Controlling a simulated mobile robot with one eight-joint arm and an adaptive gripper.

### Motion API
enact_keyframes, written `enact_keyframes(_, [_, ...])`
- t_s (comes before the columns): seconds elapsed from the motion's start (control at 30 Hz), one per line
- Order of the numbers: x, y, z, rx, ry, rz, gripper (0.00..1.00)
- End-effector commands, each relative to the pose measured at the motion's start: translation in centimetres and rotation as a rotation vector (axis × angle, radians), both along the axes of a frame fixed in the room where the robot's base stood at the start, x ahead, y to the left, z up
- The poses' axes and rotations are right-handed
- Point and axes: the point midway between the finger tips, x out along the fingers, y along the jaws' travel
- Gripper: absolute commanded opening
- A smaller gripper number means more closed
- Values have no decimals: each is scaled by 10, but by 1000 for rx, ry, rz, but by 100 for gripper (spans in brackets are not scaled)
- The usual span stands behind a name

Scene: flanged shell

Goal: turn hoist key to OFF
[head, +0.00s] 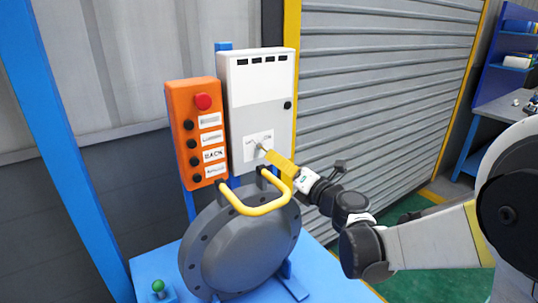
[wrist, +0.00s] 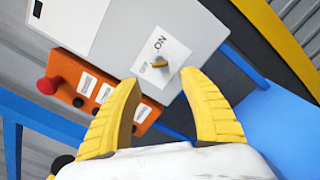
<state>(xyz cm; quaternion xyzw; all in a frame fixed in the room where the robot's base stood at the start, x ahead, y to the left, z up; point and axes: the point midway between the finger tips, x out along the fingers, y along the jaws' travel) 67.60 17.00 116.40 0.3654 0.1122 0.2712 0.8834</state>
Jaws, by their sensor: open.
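The hoist key (wrist: 158,62) is a small brass-coloured piece on a white label plate (wrist: 174,44) marked ON and OFF. The plate is on the front of a light grey box (head: 262,90). In the wrist view the key is in front of my gripper (wrist: 160,79), between the lines of its two yellow fingers. The fingers are open and apart, with nothing between them that I can see. In the head view my gripper (head: 273,156) points at the plate from the right, close to the key (head: 260,147). I cannot tell which mark the key points to.
An orange button box (head: 199,135) with a red button stands left of the grey box. A grey flanged shell (head: 240,245) with a yellow handle (head: 258,209) is just below my gripper, on a blue table (head: 340,291). A roller shutter (head: 380,90) is behind.

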Motion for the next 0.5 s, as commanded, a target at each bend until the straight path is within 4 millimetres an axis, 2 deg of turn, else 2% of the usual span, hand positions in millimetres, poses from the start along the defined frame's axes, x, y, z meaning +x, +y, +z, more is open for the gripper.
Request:
enact_keyframes(0.1, [-18,-13,0,0,0,-1,50])
enact_keyframes(0.2, [-27,-19,0,0,0,0,50])
enact_keyframes(0.5, [-33,-22,0,0,0,1,50])
